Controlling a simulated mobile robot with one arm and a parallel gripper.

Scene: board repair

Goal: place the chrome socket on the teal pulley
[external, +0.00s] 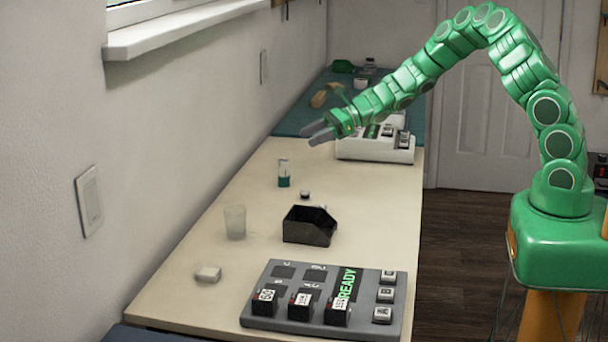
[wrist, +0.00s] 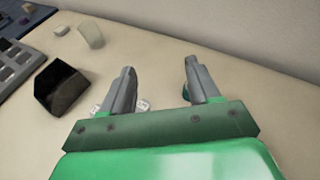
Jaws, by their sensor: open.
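I cannot clearly make out a chrome socket or a teal pulley. A small upright piece with a teal lower part and a pale, clear-looking upper part (external: 284,176) stands on the bench in the external view. A bit of teal also shows behind the right finger in the wrist view. A small dark-and-pale piece (external: 305,194) sits behind the black bin, too small to identify. My gripper (external: 317,132) is open and empty above the bench, higher than these pieces. In the wrist view its fingers (wrist: 158,82) are spread, with small white pieces (wrist: 143,104) beside the left finger.
A black open bin (external: 310,228) stands mid-bench, with a translucent cup (external: 235,222) left of it. A pale block (external: 208,274) lies near the front left. A grey board with modules (external: 280,325) reads READY. A white device (external: 375,152) stands behind.

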